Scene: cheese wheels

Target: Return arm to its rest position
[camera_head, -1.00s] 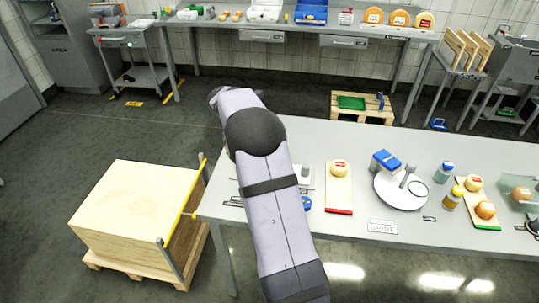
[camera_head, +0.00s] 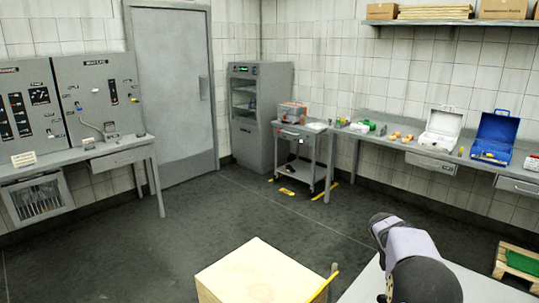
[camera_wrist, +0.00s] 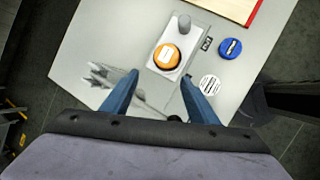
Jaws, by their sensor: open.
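My arm (camera_head: 405,245) shows at the lower right of the head view, over the corner of the work table; its gripper is out of that view. In the wrist view my gripper (camera_wrist: 158,80) is open, its two blue fingers apart with nothing between the tips. It points down over the grey table (camera_wrist: 85,50). An orange cheese wheel (camera_wrist: 167,56) on a small white plate with a grey knob lies below and beyond the fingertips. How high the gripper is above it I cannot tell exactly.
On the table are a blue round item (camera_wrist: 230,48), a white labelled disc (camera_wrist: 210,85), a wooden board (camera_wrist: 228,8) and grey tools (camera_wrist: 105,75). A wooden crate (camera_head: 260,272) stands left of the table. Open floor (camera_head: 150,250) lies beyond, with a cart (camera_head: 300,155) at the back wall.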

